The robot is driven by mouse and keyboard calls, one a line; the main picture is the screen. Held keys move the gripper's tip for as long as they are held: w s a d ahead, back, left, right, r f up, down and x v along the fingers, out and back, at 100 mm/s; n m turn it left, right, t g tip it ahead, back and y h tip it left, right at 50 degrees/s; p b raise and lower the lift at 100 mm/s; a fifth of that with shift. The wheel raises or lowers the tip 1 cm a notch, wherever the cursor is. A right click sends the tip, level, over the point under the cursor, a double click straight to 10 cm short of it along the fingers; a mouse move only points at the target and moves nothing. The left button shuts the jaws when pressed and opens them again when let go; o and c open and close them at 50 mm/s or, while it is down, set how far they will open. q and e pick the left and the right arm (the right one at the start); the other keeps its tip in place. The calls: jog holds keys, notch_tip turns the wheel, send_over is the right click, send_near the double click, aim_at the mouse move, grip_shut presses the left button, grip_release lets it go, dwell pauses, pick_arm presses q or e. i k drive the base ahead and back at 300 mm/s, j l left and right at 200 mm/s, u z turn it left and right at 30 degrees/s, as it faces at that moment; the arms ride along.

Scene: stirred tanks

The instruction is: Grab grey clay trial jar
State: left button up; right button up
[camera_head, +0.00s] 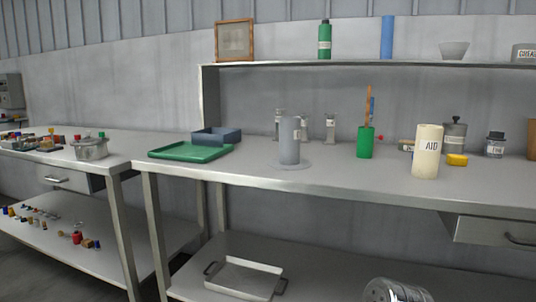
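A tall grey cylinder (289,140) stands upright on a flat grey disc (291,165) near the front of the right-hand table; it may be the grey clay trial jar, but no label on it is readable. Other greyish jars stand at the back: a dark grey lidded jar (454,136) and a small jar with a dark lid (495,145). Neither of my grippers is in the picture.
A shelf (370,65) overhangs the back. The front stretch between cylinder and canister is clear.

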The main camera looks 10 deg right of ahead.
aim_at(289, 126)
jog(key=i+j+z, duration=0.25)
jog(key=i+j, duration=0.45)
jog(key=j, duration=0.15)
